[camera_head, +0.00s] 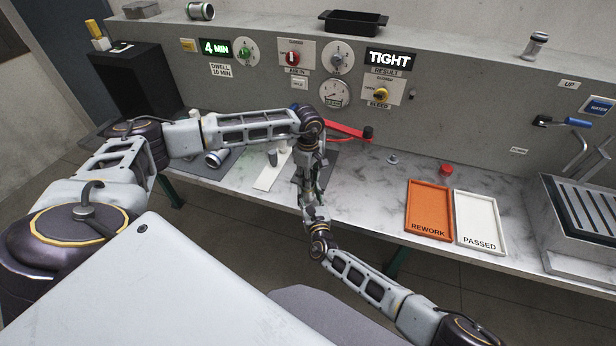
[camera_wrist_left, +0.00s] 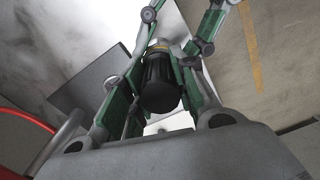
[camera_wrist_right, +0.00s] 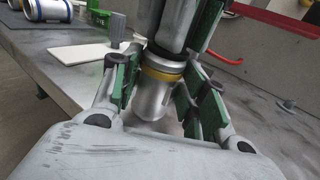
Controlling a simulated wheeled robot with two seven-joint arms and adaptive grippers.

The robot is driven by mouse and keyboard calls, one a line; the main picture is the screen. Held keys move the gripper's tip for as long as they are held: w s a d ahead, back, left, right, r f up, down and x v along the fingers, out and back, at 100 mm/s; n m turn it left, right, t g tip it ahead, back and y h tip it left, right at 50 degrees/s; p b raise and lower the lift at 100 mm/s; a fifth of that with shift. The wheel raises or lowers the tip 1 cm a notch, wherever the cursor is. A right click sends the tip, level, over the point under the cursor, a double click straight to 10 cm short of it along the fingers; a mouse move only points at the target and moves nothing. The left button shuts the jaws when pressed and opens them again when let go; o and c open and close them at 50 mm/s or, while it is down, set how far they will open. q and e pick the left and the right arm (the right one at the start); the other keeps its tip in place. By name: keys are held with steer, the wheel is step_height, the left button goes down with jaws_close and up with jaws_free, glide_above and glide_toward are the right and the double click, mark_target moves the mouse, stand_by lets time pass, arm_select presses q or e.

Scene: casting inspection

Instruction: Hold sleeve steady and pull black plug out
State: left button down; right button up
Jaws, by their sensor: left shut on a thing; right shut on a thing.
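The black plug (camera_wrist_left: 160,85) is a dark ribbed cylinder in the left wrist view. My left gripper (camera_wrist_left: 163,75) is shut on it from both sides. The sleeve (camera_wrist_right: 150,100) is a silver cylinder with a brass-coloured ring, seen in the right wrist view. My right gripper (camera_wrist_right: 152,85) is shut around it. The plug (camera_wrist_right: 172,28) stands in line with the sleeve, against its ringed end. I cannot tell how deep it sits. In the head view, my left gripper (camera_head: 311,165) comes down from above and my right gripper (camera_head: 312,205) comes up from below. The arms largely hide both parts there.
Another silver cylinder (camera_head: 213,158) lies on a dark mat at the left of the bench. A white plate (camera_head: 272,172) and a red lever (camera_head: 350,132) are near my grippers. An orange REWORK tray (camera_head: 408,211) and white PASSED tray (camera_head: 458,218) lie to the right.

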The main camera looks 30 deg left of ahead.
arm_select(q)
steer(key=shift+r, duration=2)
arm_select(e)
steer(key=shift+s+d+f, duration=0.1)
steer(key=shift+f, duration=0.25)
arm_select(q)
steer(key=shift+r, duration=1.9)
arm_select(e)
steer(key=o, duration=1.4)
steer(key=shift+r, duration=0.2)
